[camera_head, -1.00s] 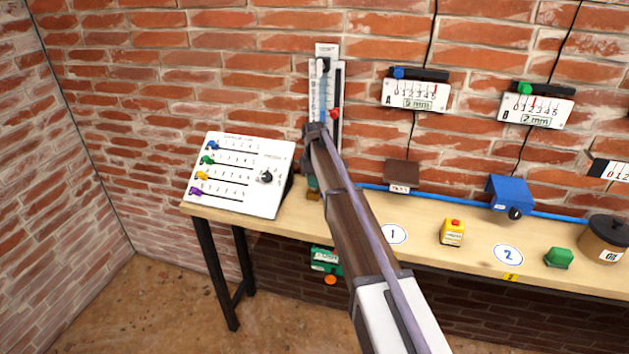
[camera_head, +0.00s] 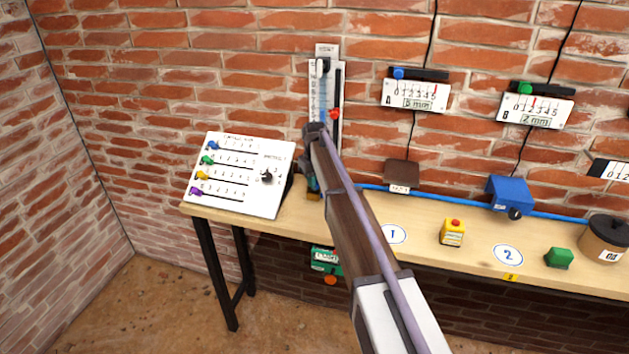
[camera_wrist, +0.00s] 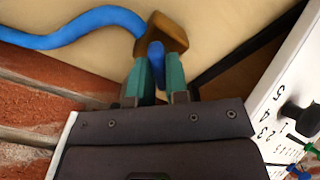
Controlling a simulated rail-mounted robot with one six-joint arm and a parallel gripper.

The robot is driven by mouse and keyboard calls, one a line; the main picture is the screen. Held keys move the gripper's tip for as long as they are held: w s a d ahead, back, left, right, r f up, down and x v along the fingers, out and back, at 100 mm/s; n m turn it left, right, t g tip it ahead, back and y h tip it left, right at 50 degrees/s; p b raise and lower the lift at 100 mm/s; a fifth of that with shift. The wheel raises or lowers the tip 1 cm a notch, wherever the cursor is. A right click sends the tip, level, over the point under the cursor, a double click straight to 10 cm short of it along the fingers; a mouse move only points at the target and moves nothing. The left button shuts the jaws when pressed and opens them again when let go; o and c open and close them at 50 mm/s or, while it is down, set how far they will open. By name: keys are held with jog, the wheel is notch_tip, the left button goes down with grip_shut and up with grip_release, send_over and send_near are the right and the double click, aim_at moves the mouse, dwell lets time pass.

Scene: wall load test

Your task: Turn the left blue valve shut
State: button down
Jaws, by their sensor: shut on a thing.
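The left blue valve handle (camera_wrist: 156,62) shows in the wrist view, in front of a brown valve block (camera_wrist: 166,34) at the end of a blue hose (camera_wrist: 75,24). My gripper (camera_wrist: 157,74) has its teal fingers on both sides of the blue handle and is shut on it. In the head view my gripper (camera_head: 312,182) is low at the back of the bench, beside the control panel. My arm hides most of the valve there, and the handle's exact angle is hard to tell.
A white control panel (camera_head: 240,174) with coloured sliders and a black knob stands close to the left of my gripper. A vertical gauge (camera_head: 327,95) is on the brick wall above. A yellow block (camera_head: 453,232) and a blue box (camera_head: 509,193) are to the right.

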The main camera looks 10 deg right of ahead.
jog(key=m, duration=0.4)
jog(key=shift+s, duration=0.1)
jog(key=shift+m, duration=2.5)
jog(key=c, duration=1.1)
grip_release()
notch_tip(320, 180, up, 11)
jog(key=p, duration=1)
jog(key=shift+f+p, duration=0.1)
jog(key=shift+p, duration=0.3)
